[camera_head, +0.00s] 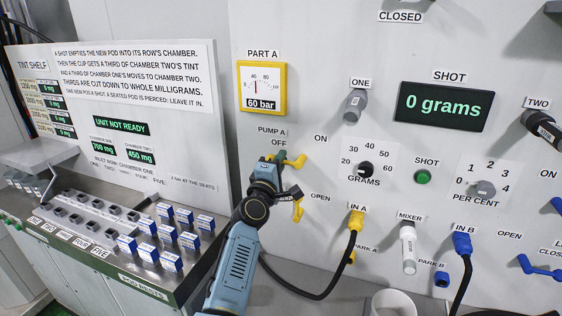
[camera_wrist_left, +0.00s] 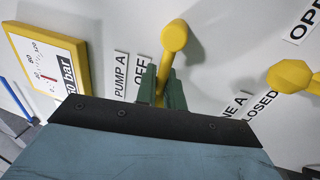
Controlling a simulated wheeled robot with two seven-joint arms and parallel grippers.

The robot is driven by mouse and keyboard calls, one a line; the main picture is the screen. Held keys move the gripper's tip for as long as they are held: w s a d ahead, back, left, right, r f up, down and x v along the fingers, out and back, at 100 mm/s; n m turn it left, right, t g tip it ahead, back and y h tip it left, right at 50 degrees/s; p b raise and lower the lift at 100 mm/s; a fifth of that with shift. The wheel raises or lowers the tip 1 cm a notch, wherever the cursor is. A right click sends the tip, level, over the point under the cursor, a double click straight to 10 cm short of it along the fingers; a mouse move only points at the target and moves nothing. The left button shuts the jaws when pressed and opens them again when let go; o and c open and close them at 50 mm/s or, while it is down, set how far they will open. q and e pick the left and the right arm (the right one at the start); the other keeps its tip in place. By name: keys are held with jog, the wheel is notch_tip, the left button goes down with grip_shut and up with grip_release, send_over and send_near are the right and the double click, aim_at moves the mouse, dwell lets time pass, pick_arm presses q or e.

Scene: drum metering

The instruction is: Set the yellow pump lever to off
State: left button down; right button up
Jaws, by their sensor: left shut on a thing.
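The yellow pump lever (camera_head: 296,161) is on the grey panel below the PUMP A, OFF and ON labels in the head view. My left gripper (camera_head: 281,155) is at the lever, its green fingers partly covering it. In the left wrist view, the green fingers (camera_wrist_left: 161,88) are shut on the lever's yellow bar, and its round yellow end (camera_wrist_left: 174,36) shows beyond them. The OFF label (camera_wrist_left: 141,67) lies just left of the fingers there. The gripper hides part of the lever, so its exact setting is hard to tell. My right gripper is not in view.
A second yellow lever (camera_head: 298,207) sits just below, close to my left wrist; it also shows in the left wrist view (camera_wrist_left: 290,76). The yellow-framed gauge (camera_head: 262,87) reads 60 bar above. A black hose (camera_head: 340,272) hangs from yellow IN A.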

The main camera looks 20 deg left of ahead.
pick_arm(q)
jog(key=shift+a+r, duration=0.2)
jog(key=shift+a, duration=0.05)
jog(key=c, duration=1.7)
grip_release()
jog(key=shift+o, duration=0.6)
jog(key=shift+a+f, duration=0.1)
jog(key=shift+f, duration=0.05)
jog(key=shift+s+d+f, duration=0.1)
jog(key=shift+s+d, duration=0.1)
jog(key=shift+s, duration=0.05)
jog(key=a+v, duration=0.1)
jog(key=v, duration=1.2)
jog(key=shift+d+b, duration=0.3)
jog(key=shift+d, duration=0.1)
